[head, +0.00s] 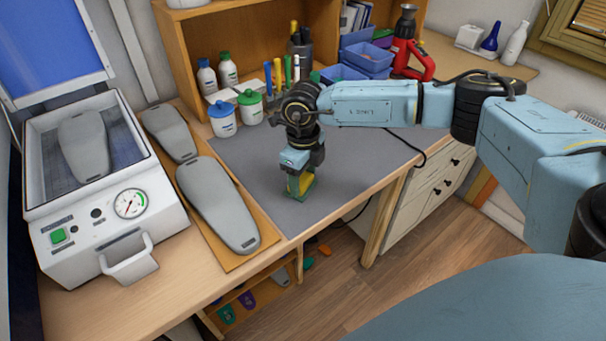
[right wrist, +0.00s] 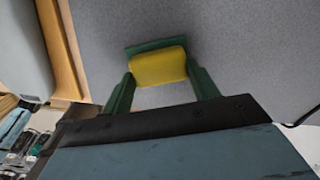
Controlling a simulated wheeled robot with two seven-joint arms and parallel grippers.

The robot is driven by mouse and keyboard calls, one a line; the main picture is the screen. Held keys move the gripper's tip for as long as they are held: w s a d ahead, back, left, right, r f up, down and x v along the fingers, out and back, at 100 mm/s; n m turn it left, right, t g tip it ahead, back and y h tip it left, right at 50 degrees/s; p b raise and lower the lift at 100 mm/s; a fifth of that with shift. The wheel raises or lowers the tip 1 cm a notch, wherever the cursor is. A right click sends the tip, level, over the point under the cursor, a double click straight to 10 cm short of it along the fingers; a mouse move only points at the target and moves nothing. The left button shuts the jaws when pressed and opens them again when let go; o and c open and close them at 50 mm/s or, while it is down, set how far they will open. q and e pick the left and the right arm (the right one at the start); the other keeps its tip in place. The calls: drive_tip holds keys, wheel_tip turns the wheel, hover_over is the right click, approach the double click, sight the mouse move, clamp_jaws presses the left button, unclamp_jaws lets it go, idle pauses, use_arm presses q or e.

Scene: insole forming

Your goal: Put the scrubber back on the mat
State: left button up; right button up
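The scrubber (right wrist: 158,68) is a small yellow block with a dark green strip along its far side. In the right wrist view it sits between the two green fingers of my right gripper (right wrist: 160,85), which close on its sides. In the head view my right gripper (head: 301,184) points down over the grey mat (head: 345,195), with the yellow of the scrubber (head: 306,184) showing between its fingers. The scrubber is at or just above the mat near its front edge; I cannot tell whether it touches. My left gripper is not in view.
Grey insole forms (head: 215,205) lie on a wooden board left of the mat. A white press (head: 100,200) stands further left. Lidded jars (head: 222,120), a tool cup (head: 300,52) and blue bins (head: 366,58) stand behind. The mat is clear right of the gripper.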

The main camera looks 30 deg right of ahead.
sight(303, 180)
drive_tip(key=o, duration=0.4)
wheel_tip(303, 180, up, 12)
drive_tip(key=shift+r, duration=0.2)
idle(0.5)
